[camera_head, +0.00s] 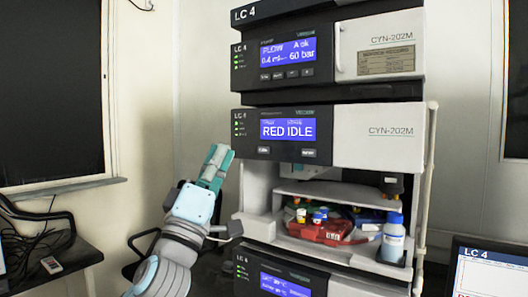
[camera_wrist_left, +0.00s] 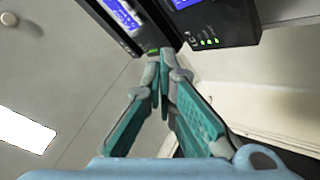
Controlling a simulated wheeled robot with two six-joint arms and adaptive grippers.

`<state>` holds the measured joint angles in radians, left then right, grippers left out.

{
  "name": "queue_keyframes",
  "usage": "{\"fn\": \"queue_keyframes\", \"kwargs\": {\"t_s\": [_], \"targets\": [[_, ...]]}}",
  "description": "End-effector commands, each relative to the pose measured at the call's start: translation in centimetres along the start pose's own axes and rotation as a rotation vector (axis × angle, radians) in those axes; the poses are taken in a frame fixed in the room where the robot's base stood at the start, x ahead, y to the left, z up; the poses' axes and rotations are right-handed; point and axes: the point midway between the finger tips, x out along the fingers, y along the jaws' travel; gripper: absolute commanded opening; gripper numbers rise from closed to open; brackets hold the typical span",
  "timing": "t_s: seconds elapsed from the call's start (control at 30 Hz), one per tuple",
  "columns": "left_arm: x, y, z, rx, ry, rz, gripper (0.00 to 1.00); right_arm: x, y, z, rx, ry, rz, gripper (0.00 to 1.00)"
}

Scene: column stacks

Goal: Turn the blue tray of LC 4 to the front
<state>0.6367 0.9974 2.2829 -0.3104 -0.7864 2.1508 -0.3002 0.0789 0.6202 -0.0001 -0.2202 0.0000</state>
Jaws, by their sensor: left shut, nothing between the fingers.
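The LC 4 stack (camera_head: 258,12) stands in the centre of the head view. In its open bay, a red tray (camera_head: 320,232) with several small capped vials sits in front. A blue piece (camera_head: 368,216), apparently the blue tray, shows behind it to the right, mostly hidden. My left gripper (camera_head: 218,153) is raised left of the stack, shut and empty, apart from the bay. In the left wrist view its fingertips (camera_wrist_left: 163,55) meet below the module fronts. My right gripper is not in view.
A monitor (camera_head: 487,270) marked LC 4 stands at lower right. A dark side table (camera_head: 50,265) with cables is at left. A pale post (camera_head: 425,190) runs along the stack's right side.

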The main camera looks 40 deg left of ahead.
Motion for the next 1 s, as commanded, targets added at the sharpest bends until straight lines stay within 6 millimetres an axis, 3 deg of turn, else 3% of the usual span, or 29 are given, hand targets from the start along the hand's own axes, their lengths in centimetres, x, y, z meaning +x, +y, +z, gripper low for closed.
{"fn": "queue_keyframes", "kwargs": {"t_s": [0.17,0.57,0.73,1.0], "targets": [[0.6,-0.3,0.2,-0.002,-0.001,-0.003,0.0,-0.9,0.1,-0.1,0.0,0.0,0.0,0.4],[4.5,-2.9,2.9,-0.002,0.0,-0.006,0.0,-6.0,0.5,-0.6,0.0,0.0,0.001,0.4],[5.5,-4.2,4.0,-0.001,0.001,-0.005,0.0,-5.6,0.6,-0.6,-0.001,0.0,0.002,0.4],[6.1,-4.6,4.5,0.0,-0.001,-0.003,0.0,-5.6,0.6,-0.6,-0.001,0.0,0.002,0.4]]}}
